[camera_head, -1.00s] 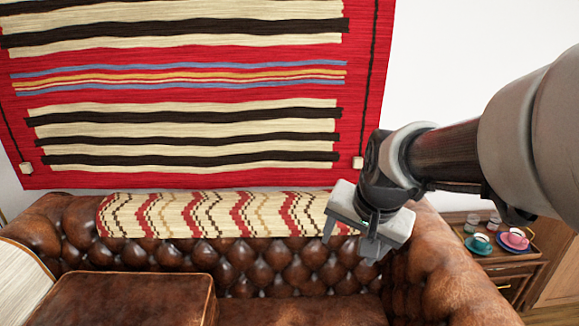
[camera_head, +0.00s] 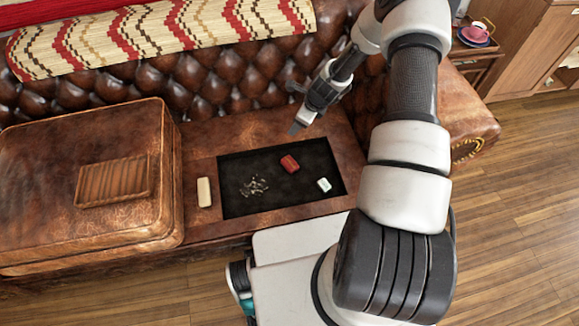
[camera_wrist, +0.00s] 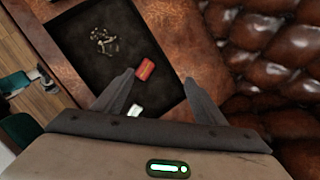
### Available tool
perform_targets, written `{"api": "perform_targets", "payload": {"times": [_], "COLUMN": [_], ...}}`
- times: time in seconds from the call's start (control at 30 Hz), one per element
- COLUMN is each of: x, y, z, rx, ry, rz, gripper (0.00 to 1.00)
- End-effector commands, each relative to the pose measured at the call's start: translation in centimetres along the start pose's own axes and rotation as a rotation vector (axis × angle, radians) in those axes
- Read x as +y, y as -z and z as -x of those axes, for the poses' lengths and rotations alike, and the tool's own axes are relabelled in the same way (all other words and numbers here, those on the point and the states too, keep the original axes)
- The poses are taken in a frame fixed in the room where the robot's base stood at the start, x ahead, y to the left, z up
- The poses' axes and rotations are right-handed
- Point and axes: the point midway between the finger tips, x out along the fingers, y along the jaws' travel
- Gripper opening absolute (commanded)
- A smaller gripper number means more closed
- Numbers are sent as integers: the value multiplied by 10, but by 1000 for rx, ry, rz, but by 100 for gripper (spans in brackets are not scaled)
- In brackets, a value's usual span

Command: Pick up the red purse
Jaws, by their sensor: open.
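The red purse (camera_head: 290,164) is a small red item lying on a black mat (camera_head: 235,171) on the sofa seat. In the wrist view the red purse (camera_wrist: 146,69) lies just beyond the left fingertip, to the left of the space between the fingers. My gripper (camera_head: 296,130) is above the seat near the mat's back edge, behind the purse in the head view. In the wrist view my gripper (camera_wrist: 160,78) has its fingers spread apart with nothing between them.
On the mat lie a small white item (camera_head: 324,185) and a pile of small pieces (camera_head: 254,186). A cream item (camera_head: 204,192) lies left of the mat. A brown leather case (camera_head: 80,235) fills the left seat. The tufted sofa back (camera_head: 225,75) rises behind.

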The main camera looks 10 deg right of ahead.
Motion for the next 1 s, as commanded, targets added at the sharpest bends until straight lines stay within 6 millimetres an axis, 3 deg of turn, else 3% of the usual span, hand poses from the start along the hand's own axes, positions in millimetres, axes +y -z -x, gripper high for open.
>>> {"api": "perform_targets", "payload": {"times": [0.03,0.2,0.4,0.57,0.8,1.0], "x": [12,35,47,50,50,49], "y": [20,60,80,82,84,85], "z": [-34,-96,-125,-149,-203,-236], "rx": [5,26,39,40,40,40], "ry": [-8,-5,1,1,0,1], "rz": [-94,-351,-474,-478,-475,-475], "gripper": [65,65,65,65,65,65]}}
